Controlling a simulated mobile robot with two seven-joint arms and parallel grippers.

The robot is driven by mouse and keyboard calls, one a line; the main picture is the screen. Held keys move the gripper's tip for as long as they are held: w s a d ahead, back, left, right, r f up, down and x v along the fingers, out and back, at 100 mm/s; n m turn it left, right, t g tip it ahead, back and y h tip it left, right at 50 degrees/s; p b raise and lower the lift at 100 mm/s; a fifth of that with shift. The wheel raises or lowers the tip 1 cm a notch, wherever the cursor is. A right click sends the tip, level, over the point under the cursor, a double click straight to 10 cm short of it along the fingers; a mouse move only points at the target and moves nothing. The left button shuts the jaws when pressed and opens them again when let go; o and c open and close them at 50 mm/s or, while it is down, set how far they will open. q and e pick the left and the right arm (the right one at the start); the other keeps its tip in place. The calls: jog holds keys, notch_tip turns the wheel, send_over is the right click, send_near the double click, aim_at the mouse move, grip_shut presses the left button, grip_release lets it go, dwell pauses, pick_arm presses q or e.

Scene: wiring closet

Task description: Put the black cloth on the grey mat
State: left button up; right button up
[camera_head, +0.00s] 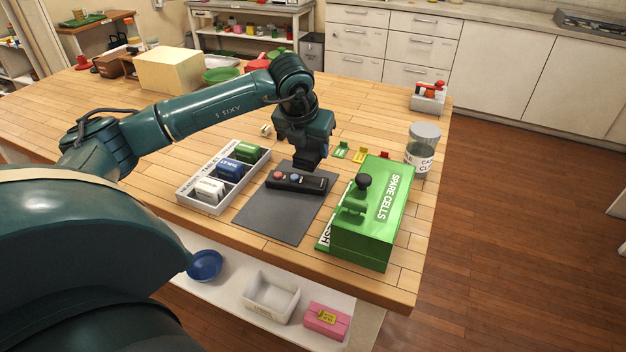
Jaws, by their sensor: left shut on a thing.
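The grey mat (268,218) lies flat on the wooden table, between the grey tray and the green box. A black handset (297,183) with a red button and bluish buttons appears to rest on the back part of the mat. My left gripper (309,165) points down just above and behind the handset, over the mat's back right. It is shut on a small dark thing, apparently the black cloth, hard to tell from the dark fingers. No cloth shows spread out. My right gripper is not in view.
A grey tray (188,201) with several packs stands left of the mat. A green box labelled SPARE CELLS (376,240) stands close on the right. A lidded jar (424,145) and small coloured clips are behind it. The mat's front half is clear.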

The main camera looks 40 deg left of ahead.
pick_arm(q)
jog(key=shift+s+d+f, duration=0.15)
jog(key=shift+s+f, duration=0.1)
jog(key=shift+s, duration=0.1)
jog(key=s, duration=0.2)
jog(key=s+a, duration=0.1)
jog(key=s, duration=0.1)
jog(key=s+f, duration=0.1)
jog(key=s, duration=0.1)
jog(key=shift+s+a, duration=0.2)
jog(key=shift+a, duration=0.15)
jog(key=shift+f, duration=0.1)
